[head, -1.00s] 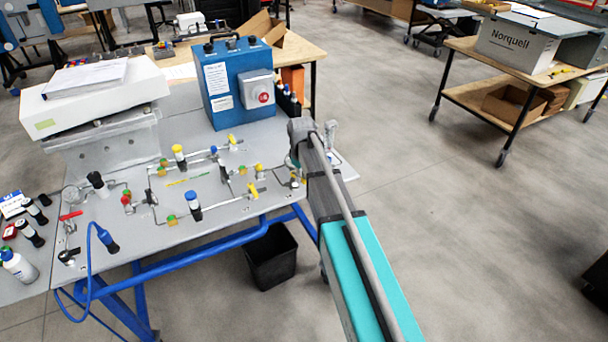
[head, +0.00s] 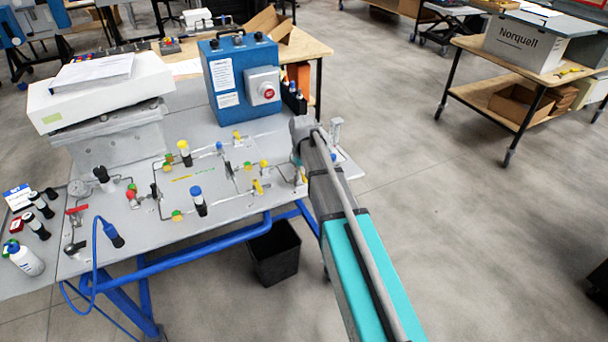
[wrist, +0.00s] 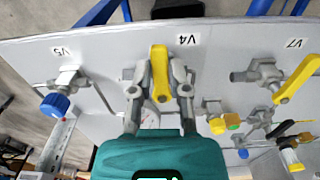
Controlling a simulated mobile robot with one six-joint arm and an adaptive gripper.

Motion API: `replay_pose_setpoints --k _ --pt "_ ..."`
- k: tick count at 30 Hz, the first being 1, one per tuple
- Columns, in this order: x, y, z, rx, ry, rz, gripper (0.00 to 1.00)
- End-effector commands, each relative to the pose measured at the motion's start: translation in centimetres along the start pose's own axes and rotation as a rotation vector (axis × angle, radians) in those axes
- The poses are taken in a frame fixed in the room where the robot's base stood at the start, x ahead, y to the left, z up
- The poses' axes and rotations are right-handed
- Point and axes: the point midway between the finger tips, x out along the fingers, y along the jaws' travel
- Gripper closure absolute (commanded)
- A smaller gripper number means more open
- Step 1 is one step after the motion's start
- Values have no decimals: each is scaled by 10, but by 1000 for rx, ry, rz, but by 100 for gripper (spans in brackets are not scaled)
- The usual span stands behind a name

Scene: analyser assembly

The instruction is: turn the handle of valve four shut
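In the wrist view, the yellow handle (wrist: 160,75) of valve four stands upright in the picture below the upside-down V4 label (wrist: 188,40). My gripper (wrist: 161,80) has one grey finger close on each side of this handle. The fingers lean inward and look shut on it, with little or no gap. The valve body behind the handle is mostly hidden by the fingers. In the head view, my gripper is at the right end of the grey panel (head: 235,208), largely hidden by my arm, and the valve four handle cannot be made out there.
In the wrist view, a blue knob (wrist: 55,105) is under V5 at left, and a yellow V7 handle (wrist: 297,80) is at right. In the head view, a blue box with a red button (head: 225,85) stands behind the valves. A black bin (head: 273,253) is below.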

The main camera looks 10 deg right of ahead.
Motion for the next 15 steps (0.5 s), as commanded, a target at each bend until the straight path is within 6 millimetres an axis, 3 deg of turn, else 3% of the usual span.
replay_pose_setpoints --k 1,6,15 --pt "0 0 -2 0 4 -1 70" --pt "0 0 -1 0 2 -1 43" --pt "0 0 -1 -1 1 0 43"
